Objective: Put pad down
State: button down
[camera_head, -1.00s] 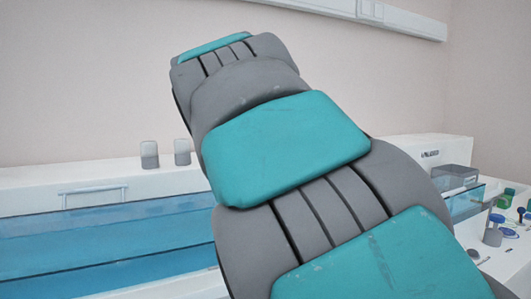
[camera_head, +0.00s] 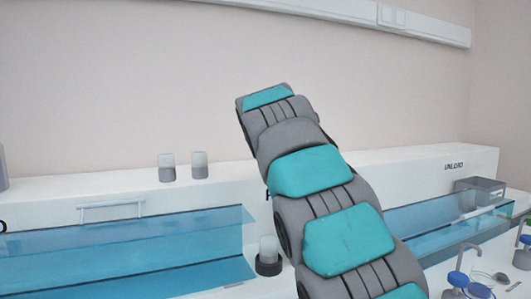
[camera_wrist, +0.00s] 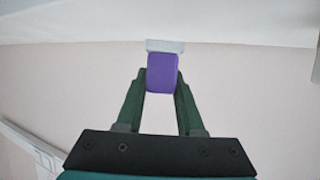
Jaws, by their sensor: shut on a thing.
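In the wrist view, my gripper (camera_wrist: 162,78) has two dark green fingers closed on the sides of a purple pad (camera_wrist: 163,82). The pad is a rounded block held between the fingertips. In the head view, my arm reaches away toward the back and hides my gripper and the pad.
Blue see-through covers (camera_head: 130,245) lie along the bench at left and right (camera_head: 440,232). Two grey-and-clear jars (camera_head: 167,168) stand on the white ledge. Another (camera_head: 268,255) stands beside my arm. A grey box (camera_head: 480,190) and blue-capped items (camera_head: 458,279) are at right.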

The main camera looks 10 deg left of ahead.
jog(key=shift+w, duration=1.25)
jog(key=shift+f, duration=1.8)
jog(key=shift+f, duration=0.1)
jog(key=c, duration=0.5)
grip_release()
jog(key=shift+s+r, duration=0.25)
jog(key=shift+s, duration=0.05)
jog(key=b+v, duration=0.1)
jog(key=v, duration=1)
jog(key=shift+s, duration=0.15)
